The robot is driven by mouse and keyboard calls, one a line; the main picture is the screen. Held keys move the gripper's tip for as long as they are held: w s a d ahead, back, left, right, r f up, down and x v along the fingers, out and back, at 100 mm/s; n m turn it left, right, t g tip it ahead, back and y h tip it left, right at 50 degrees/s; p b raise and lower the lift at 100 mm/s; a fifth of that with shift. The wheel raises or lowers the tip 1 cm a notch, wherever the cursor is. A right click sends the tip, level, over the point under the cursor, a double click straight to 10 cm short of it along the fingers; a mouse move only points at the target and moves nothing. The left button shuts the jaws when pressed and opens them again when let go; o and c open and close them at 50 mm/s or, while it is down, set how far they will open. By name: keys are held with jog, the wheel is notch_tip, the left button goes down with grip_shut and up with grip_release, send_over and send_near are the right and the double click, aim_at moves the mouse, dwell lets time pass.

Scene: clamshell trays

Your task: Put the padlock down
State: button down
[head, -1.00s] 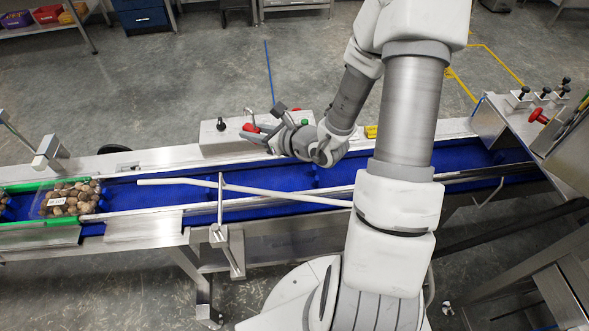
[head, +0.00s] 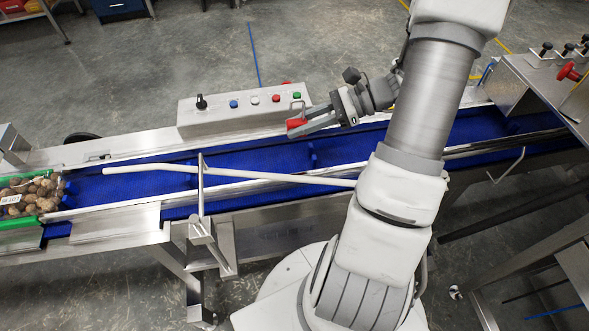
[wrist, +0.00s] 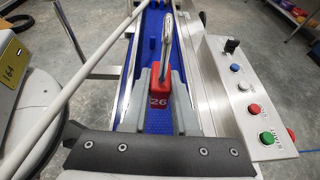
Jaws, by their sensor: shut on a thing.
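The padlock has a red body marked 26 and a steel shackle. In the head view the padlock (head: 297,124) is at the tip of my gripper (head: 312,121), just past the right front corner of the control box. In the wrist view the padlock (wrist: 159,94) sits upright between the two grey fingers of my gripper (wrist: 163,80), shackle pointing away and up. My gripper is shut on its body. The blue conveyor belt shows beneath and beyond it. The padlock appears held above the conveyor; its exact height I cannot tell.
A control box (head: 240,110) with a black knob and coloured buttons stands on the conveyor's far side. A green-edged clamshell tray (head: 25,222) of brown produce is at the left.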

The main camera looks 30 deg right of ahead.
jog(key=s+d+f, duration=0.1)
jog(key=s, duration=0.1)
jog(key=b, duration=0.3)
send_over(261, 169)
jog(key=shift+n+g, duration=0.3)
notch_tip(261, 169, down, 7)
jog(key=shift+r, duration=0.1)
jog(key=shift+f+b, duration=0.85)
jog(key=shift+f, duration=1.15)
jog(key=shift+f, duration=0.1)
jog(key=shift+f, duration=0.15)
jog(key=c, duration=0.7)
grip_release()
